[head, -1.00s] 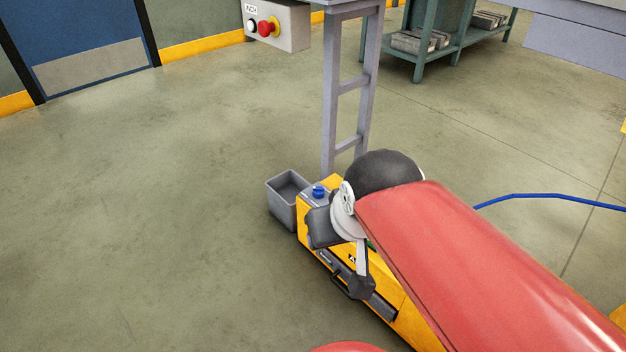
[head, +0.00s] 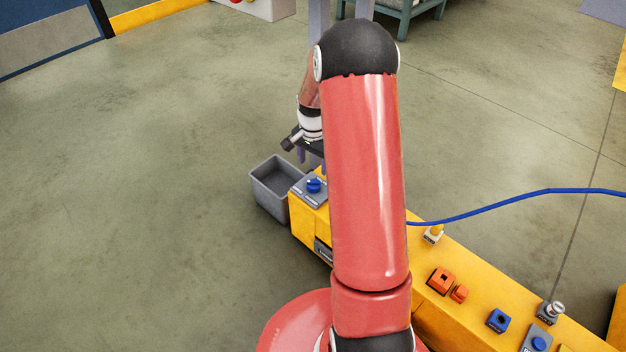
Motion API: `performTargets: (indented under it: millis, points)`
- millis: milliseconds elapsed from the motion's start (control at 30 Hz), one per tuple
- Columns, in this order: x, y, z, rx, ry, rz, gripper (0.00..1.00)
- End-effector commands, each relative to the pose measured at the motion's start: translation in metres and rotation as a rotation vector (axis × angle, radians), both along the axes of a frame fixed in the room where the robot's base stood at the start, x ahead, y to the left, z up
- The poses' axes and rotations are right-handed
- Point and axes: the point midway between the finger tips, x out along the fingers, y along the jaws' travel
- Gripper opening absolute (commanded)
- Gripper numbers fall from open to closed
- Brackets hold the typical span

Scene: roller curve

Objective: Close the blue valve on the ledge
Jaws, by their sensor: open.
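The blue valve (head: 315,185) is a small blue knob on a grey plate. It sits at the far left end of the yellow ledge (head: 463,256). My gripper (head: 311,160) is above and just behind the valve in the picture, pointing down, open and empty. It appears apart from the valve. My red arm hides part of the gripper and the middle of the ledge. The valve's handle angle is too small to read.
A grey bin (head: 272,190) stands against the ledge's left end. To the right on the ledge are orange blocks (head: 441,280), a blue socket block (head: 499,320) and a metal-topped fitting (head: 551,311). A blue hose (head: 520,195) runs behind. Floor at left is clear.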

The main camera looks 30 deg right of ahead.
Motion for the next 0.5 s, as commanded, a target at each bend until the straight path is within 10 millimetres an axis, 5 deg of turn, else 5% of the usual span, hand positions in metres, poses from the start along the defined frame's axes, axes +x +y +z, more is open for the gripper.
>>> performTargets:
  millis: [500]
  points:
    - [0.001, -0.003, -0.074, 0.005, 0.009, -0.018, 0.61]
